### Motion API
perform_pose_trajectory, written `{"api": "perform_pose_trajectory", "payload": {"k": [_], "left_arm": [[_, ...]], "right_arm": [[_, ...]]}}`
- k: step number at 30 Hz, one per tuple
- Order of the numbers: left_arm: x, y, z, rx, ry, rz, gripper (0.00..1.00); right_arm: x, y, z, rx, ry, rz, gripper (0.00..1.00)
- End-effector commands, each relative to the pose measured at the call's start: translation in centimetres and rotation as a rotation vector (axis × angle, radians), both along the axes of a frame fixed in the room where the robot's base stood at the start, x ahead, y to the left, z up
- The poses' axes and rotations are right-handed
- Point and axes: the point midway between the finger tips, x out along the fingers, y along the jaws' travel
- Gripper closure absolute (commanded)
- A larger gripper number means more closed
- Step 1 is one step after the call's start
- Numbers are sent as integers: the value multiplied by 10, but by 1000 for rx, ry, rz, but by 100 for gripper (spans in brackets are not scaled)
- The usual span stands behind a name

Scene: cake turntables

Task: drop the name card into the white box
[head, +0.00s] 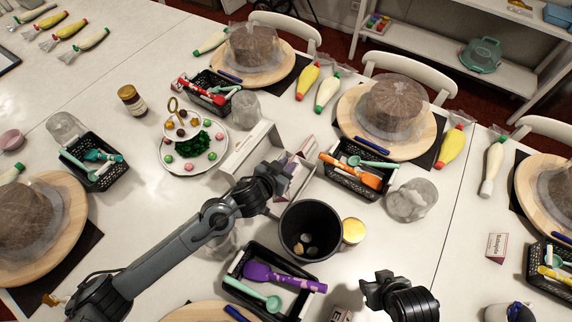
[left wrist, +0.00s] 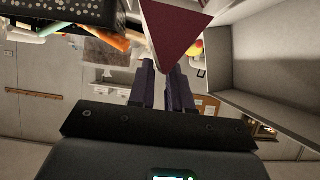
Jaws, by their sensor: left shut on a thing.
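My left gripper (head: 290,172) is shut on the name card (left wrist: 172,35), a folded card whose dark maroon triangular end shows at the fingertips in the left wrist view. In the head view the card (head: 304,147) is a small pale pink shape just beyond the gripper, partly hidden by it. The white box (head: 248,148) stands beside the gripper in the middle of the table. Its open inside and pale walls show at the right of the left wrist view (left wrist: 268,75). My right gripper (head: 378,285) is at the lower right, away from the box; its finger gap is unclear.
A black bin (head: 309,205) stands just below the left gripper, with a gold-lidded jar (head: 353,231) beside it. A black basket of tools (head: 330,181) is to the right. A tiered sweet stand (head: 170,151) is left of the box. Wrapped cakes on turntables surround this area.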

Motion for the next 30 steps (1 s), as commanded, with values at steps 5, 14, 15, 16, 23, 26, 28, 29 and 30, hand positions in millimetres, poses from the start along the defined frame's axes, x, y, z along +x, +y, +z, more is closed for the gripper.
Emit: {"api": "perform_pose_trajectory", "payload": {"k": [5, 14, 15, 16, 23, 26, 28, 29, 30], "left_arm": [[0, 0, 1, 0, 0, 0, 77], [0, 0, 1, 0, 0, 0, 52], [0, 0, 1, -1, 0, 0, 52], [0, 0, 1, -1, 0, 0, 52], [-6, 4, 5, -1, 2, 1, 52], [-15, 9, 11, -1, 1, 0, 52], [-24, 14, 17, -1, 2, 0, 52], [-28, 17, 19, -1, 2, 1, 52], [-33, 21, 22, 0, 3, 1, 52]], "right_arm": [[0, 0, 1, 0, -1, 0, 55], [0, 0, 1, 0, -1, 0, 55], [0, 0, 1, 0, -1, 0, 55], [0, 0, 1, 0, -1, 0, 55], [0, 0, 4, -1, -1, 0, 55], [0, 0, 7, -1, -1, 1, 55], [0, -1, 10, -2, -1, 1, 55], [0, -1, 11, -2, -1, 1, 55], [0, -1, 13, -3, -1, 2, 55]]}}
